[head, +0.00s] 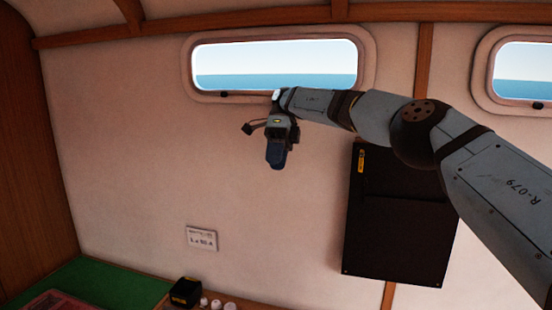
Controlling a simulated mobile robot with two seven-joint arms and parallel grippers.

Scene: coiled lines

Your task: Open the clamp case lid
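My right arm reaches in from the right across the upper wall. My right gripper (276,160) hangs pointing down below the middle window, in front of the bare wall. Its fingers are small and dark, and I cannot tell whether they are open or shut. No thing in it can be made out. My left gripper is not in view. A reddish box (58,300) is cut off at the lower left edge; I cannot tell whether it is the clamp case or how its lid stands. The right gripper is well above it and apart from it.
A green surface (122,284) lies at the lower left. A small black box (186,291) and several small white items (216,304) stand at the bottom. A black panel (398,235) hangs on the wall, partly behind my arm.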

